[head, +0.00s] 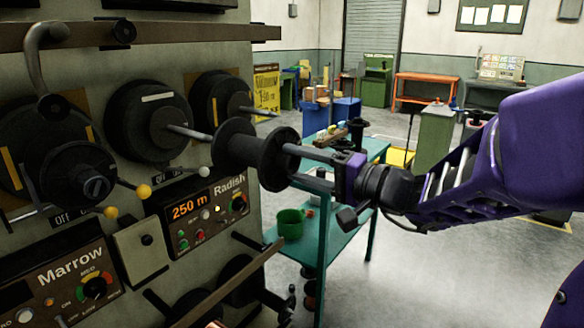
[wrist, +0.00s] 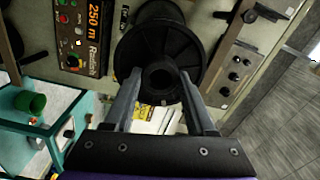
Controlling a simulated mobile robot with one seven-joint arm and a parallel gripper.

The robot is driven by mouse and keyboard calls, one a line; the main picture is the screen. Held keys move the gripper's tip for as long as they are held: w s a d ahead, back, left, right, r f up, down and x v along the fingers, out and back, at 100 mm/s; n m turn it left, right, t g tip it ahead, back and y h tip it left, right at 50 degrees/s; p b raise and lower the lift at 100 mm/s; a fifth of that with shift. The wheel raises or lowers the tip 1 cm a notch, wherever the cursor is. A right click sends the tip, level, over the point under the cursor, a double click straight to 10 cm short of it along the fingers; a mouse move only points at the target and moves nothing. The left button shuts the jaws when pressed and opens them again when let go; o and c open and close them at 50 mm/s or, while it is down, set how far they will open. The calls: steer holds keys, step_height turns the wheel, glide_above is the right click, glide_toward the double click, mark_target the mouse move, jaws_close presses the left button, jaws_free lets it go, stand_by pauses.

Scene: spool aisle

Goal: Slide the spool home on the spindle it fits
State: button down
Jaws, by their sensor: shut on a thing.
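A black spool (head: 272,158) with two flanges is held in front of the machine in the head view. My gripper (head: 290,166) is shut on its near end. In the wrist view the spool (wrist: 160,98) is seen end-on, its dark bore facing me between the fingers. A grey spindle (head: 188,133) sticks out from the middle black hub and points at the spool's far flange. I cannot tell whether its tip is inside the bore. Another spindle (head: 258,111) extends from the right hub, behind and above the spool.
A left hub (head: 62,178) has levers with yellow knobs. A white-knobbed lever (head: 203,172) is near the spool's left. The Radish panel (head: 208,212) reads 250 m below. Open floor lies to the right.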

mark_target(277, 158)
steer(key=shift+p+x, duration=0.95)
steer(key=shift+x, duration=1.5)
steer(key=shift+b, duration=1.3)
steer(key=shift+b+x, duration=1.8)
steer(key=shift+x, duration=1.4)
steer(key=shift+w+a, duration=0.3)
steer(key=shift+f+b, duration=0.1)
steer(key=shift+b, duration=1)
steer(key=shift+a, duration=0.1)
